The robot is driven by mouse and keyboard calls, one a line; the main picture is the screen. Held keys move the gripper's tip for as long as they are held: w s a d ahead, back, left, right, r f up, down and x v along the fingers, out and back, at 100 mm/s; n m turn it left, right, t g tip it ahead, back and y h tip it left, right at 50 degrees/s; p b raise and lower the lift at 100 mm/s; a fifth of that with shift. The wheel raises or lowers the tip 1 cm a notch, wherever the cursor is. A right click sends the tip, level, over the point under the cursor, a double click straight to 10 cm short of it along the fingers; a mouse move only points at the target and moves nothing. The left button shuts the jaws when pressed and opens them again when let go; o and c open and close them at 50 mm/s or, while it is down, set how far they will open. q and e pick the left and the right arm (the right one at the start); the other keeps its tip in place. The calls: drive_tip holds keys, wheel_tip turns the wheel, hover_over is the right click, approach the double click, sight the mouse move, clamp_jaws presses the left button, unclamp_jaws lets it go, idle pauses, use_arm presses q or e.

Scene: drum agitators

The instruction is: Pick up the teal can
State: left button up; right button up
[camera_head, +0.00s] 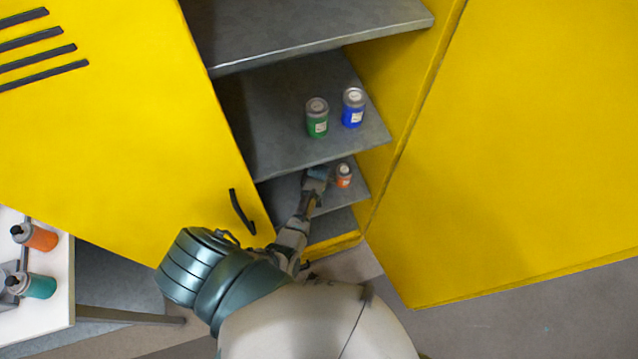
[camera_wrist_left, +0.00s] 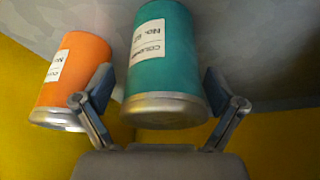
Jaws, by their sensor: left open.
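In the left wrist view a teal can (camera_wrist_left: 162,58) with a white label and a metal rim stands between the two fingers of my open left gripper (camera_wrist_left: 160,88). The picture there is turned upside down. Small gaps seem to show between the fingers and the can; contact is hard to tell. In the head view my left gripper (camera_head: 315,180) reaches into the yellow cabinet at a lower shelf, and the teal can is mostly hidden behind it. My right gripper is not in view.
An orange can (camera_head: 343,176) stands close beside the left gripper; it also shows in the left wrist view (camera_wrist_left: 75,72). A green can (camera_head: 317,118) and a blue can (camera_head: 353,108) stand on the shelf (camera_head: 270,135) above. Orange (camera_head: 40,238) and teal (camera_head: 40,286) containers are on a table at left.

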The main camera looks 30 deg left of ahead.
use_arm(q)
drive_tip(key=shift+s+r, duration=0.1)
drive_tip(key=shift+s, duration=0.05)
drive_tip(key=shift+c, duration=0.2)
drive_tip(key=shift+a, duration=0.15)
drive_tip(key=c, duration=1.2)
drive_tip(key=shift+c, duration=1.1)
